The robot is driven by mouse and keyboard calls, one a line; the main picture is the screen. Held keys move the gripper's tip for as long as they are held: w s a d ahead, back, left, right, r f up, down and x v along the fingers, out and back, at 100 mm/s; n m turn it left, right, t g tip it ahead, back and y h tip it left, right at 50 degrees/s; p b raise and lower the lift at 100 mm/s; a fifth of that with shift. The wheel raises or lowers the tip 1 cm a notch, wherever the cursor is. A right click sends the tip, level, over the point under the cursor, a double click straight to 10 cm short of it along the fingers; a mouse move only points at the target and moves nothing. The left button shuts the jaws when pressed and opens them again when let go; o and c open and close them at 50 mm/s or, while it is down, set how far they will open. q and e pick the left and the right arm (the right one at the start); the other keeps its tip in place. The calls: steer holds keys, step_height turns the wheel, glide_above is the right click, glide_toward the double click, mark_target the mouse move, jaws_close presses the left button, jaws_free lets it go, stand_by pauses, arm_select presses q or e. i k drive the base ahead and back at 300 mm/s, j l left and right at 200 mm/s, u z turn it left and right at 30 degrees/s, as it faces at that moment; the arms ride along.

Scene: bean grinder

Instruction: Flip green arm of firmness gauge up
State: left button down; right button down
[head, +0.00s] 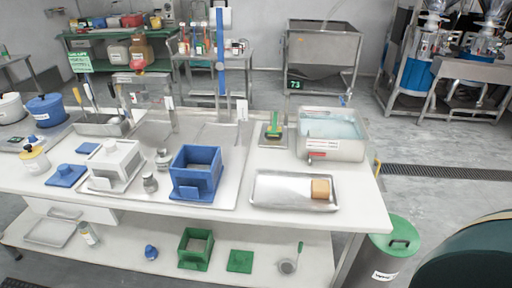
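A small device with a grey base (272,139) stands on the white table, just left of the clear water tub. A green bar (276,122) with a yellowish edge lies over this base; it looks like the green arm of the firmness gauge, and it appears low rather than raised. The device is small in the head view, so its hinge and exact tilt cannot be made out. Nothing touches it. Neither of my grippers is in view.
The clear tub (332,151) is close on the device's right. A metal tray (265,190) with a tan block (320,189) lies in front. A blue box (196,174) and white box (114,165) stand to the left. A green-lidded bin (396,243) stands beyond the right table edge.

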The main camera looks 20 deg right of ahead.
mark_target(274, 132)
steer(key=j, duration=0.3)
steer(key=i+l, duration=0.8)
steer(key=i, duration=0.1)
